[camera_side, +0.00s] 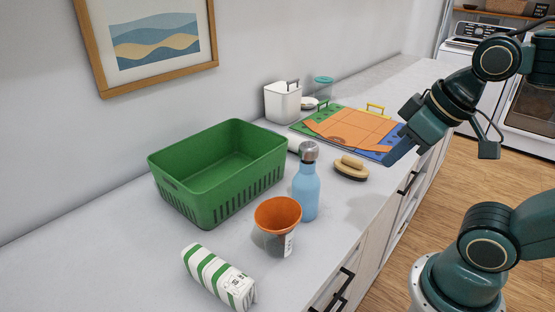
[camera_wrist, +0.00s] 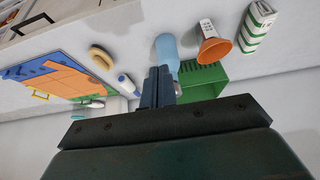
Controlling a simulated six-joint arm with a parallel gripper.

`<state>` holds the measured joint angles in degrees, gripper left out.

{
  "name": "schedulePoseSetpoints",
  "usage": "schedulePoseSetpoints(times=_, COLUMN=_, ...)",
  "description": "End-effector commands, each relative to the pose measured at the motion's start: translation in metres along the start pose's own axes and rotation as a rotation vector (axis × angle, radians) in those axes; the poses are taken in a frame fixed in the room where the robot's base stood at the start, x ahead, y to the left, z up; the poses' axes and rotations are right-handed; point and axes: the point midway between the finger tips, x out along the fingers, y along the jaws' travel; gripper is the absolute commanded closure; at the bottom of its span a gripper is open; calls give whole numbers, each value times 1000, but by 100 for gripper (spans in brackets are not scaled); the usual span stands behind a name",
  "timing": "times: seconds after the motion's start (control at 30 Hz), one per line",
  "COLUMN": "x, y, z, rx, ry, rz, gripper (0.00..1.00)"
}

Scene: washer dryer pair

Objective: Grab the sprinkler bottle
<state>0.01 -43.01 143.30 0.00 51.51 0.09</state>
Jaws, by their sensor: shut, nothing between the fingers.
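A light blue bottle (camera_side: 306,190) with a grey cap stands upright on the counter, right of the green basket; it also shows in the wrist view (camera_wrist: 167,50). A small white-and-blue bottle (camera_wrist: 128,86) lies nearby in the wrist view; the side view mostly hides it behind the blue bottle. I cannot tell for sure which one is the sprinkler bottle. My gripper (camera_side: 394,157) is shut and empty, above the counter's front edge by the colored mats, apart from both bottles. Its closed fingers (camera_wrist: 157,86) cover part of the wrist view.
A green basket (camera_side: 190,200) stands against the wall side. A wooden brush (camera_side: 351,168) lies before the orange mat (camera_side: 350,130). A white canister (camera_side: 283,102) stands behind.

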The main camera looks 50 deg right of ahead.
Motion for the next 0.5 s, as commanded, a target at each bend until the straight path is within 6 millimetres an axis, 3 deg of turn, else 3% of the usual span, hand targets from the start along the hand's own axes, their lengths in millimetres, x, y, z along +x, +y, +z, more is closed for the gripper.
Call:
schedulePoseSetpoints(times=0.37, x=0, y=0, z=0, rx=-1, ry=0, rz=0, gripper=100)
schedulePoseSetpoints(times=0.4, x=0, y=0, z=0, rx=-2, ry=-1, rz=0, gripper=98)
schedulePoseSetpoints(times=0.5, x=0, y=0, z=0, rx=-2, ry=-1, rz=0, gripper=78)
